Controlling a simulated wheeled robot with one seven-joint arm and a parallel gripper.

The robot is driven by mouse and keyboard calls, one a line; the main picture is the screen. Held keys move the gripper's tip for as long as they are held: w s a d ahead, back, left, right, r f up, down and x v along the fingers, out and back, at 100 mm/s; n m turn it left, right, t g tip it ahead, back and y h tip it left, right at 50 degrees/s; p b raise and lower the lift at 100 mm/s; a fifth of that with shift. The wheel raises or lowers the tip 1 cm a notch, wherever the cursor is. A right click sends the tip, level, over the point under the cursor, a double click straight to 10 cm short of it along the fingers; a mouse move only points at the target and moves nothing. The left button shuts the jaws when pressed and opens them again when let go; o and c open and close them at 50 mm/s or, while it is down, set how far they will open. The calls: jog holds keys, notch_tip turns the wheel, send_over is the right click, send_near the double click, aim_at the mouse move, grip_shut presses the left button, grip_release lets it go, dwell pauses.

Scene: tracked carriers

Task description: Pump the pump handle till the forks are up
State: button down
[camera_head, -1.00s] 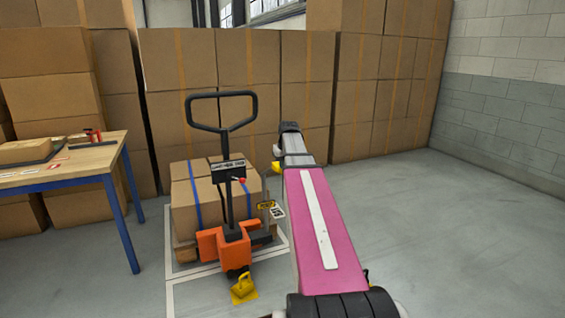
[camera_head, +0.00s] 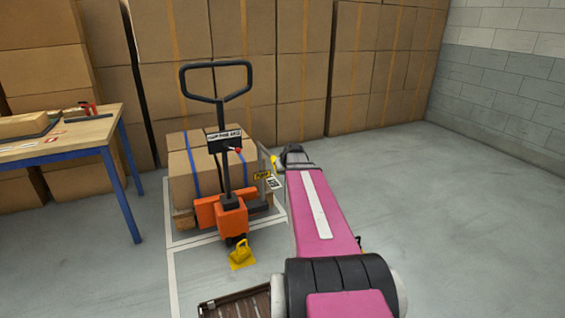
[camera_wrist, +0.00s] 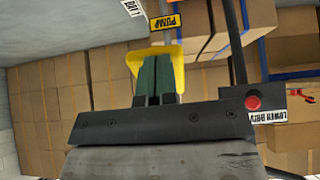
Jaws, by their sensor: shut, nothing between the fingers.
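The orange pallet truck (camera_head: 228,220) has a tall black loop tow bar (camera_head: 183,78) with a red button. The pump handle (camera_head: 273,163) shows as a small yellow end at its right, above the yellow PUMP label (camera_head: 261,175). In the wrist view the pump handle's yellow end (camera_wrist: 143,59) lies right behind my fingertips. My gripper (camera_wrist: 157,62) is shut and empty, its two dark green fingers together against or just in front of the yellow part; I cannot tell if they touch. The forks are hidden under the loaded pallet.
Strapped boxes (camera_head: 183,180) stand on the wooden pallet. A yellow wedge-like piece (camera_head: 241,255) lies on the floor in front. A blue-legged workbench (camera_head: 95,130) stands left. Stacked cartons (camera_head: 300,60) line the back. The floor at right is clear.

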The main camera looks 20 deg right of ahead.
notch_tip(320, 180, down, 4)
jog(key=shift+s+r, duration=0.1)
jog(key=shift+s, duration=0.05)
dwell(0.3)
jog(key=v, duration=1.5)
jog(key=shift+s+f, duration=0.3)
dwell(0.9)
